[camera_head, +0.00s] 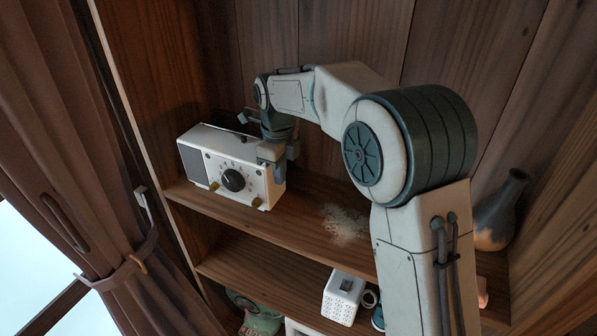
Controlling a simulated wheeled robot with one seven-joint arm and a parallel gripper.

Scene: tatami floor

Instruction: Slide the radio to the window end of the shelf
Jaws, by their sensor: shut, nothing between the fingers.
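The radio (231,166) is a cream box with a dark speaker panel, a black dial and brass-coloured knobs. It stands upright near the left end of the wooden shelf (290,232), close to the left side wall, on the side of the window (30,262). My gripper (271,160) points down at the radio's right end. It is shut with nothing held, and its fingers appear to be against or just beside the radio's right end. The exact contact is hard to tell. My arm hides part of the shelf's right side.
A pale scattered patch (345,224) lies on the shelf right of the radio. A dark-necked vase (499,212) stands at the far right, behind my arm. A white perforated box (343,296) and a green item (256,316) are on the lower shelf. A brown curtain (75,190) hangs at left.

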